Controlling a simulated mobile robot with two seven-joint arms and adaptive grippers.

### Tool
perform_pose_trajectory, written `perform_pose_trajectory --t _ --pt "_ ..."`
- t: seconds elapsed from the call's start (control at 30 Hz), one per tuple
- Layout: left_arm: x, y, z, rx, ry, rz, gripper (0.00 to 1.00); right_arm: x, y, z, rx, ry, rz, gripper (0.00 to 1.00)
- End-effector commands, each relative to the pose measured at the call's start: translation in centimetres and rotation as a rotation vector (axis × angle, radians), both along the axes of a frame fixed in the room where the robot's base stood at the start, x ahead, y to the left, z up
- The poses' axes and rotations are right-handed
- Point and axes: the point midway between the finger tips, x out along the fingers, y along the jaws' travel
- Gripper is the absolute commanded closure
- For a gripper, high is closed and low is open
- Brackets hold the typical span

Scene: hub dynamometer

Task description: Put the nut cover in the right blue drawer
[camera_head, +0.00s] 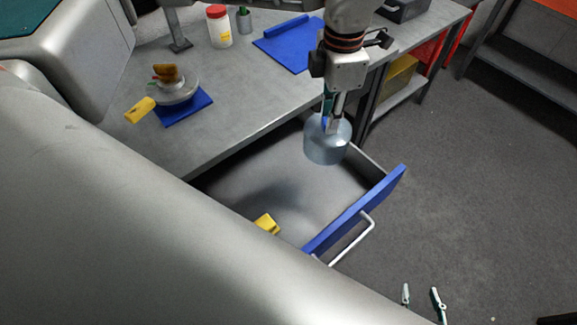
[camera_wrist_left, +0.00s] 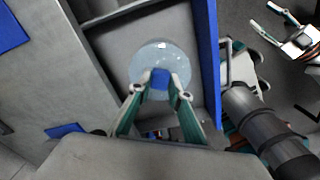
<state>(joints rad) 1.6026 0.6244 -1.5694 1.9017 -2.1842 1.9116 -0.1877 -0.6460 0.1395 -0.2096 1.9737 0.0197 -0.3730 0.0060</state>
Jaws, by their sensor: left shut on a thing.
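The nut cover (camera_head: 324,150) is a clear, bluish dome with a small blue knob (camera_wrist_left: 160,79) on top. My left gripper (camera_head: 329,118) is shut on that knob, and its fingertips (camera_wrist_left: 160,82) pinch it in the left wrist view. The cover hangs over the right part of the open blue-fronted drawer (camera_head: 356,212), near the table side; its exact height above the drawer floor is hard to tell. My right gripper (camera_head: 421,298) shows only its two fingertips at the bottom, spread apart and empty. It also shows at the upper right of the left wrist view (camera_wrist_left: 272,22).
A yellow object (camera_head: 267,223) lies in the drawer's near corner. On the grey table (camera_head: 240,100) are a blue mat with a round metal part (camera_head: 178,90), a red-lidded jar (camera_head: 218,26) and a blue board (camera_head: 290,45). The floor right of the drawer is clear.

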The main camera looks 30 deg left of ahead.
Motion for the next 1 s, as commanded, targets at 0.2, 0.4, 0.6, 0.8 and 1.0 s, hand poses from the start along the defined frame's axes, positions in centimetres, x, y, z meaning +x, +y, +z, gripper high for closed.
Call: perform_pose_trajectory --t 0.2,0.4,0.6,0.8,1.0 --pt "0.1 -1.3 1.1 0.000 -0.001 0.313 1.00 0.3 0.1 1.2 0.008 -0.008 -0.001 0.60" --pt "0.1 -1.8 1.4 -0.001 0.000 0.470 1.00 0.1 0.2 1.1 0.010 -0.003 -0.001 0.60" --pt "0.0 -1.9 -0.9 0.003 0.006 0.504 1.00 -0.1 0.2 0.8 0.008 0.004 -0.001 0.60" --pt "-0.1 -1.9 -5.8 0.003 0.007 0.502 1.00 -0.1 0.2 0.8 0.008 0.005 -0.001 0.60" --pt "-0.1 -2.0 -10.5 0.002 0.006 0.501 1.00 0.0 0.2 1.0 0.009 0.002 -0.001 0.60"
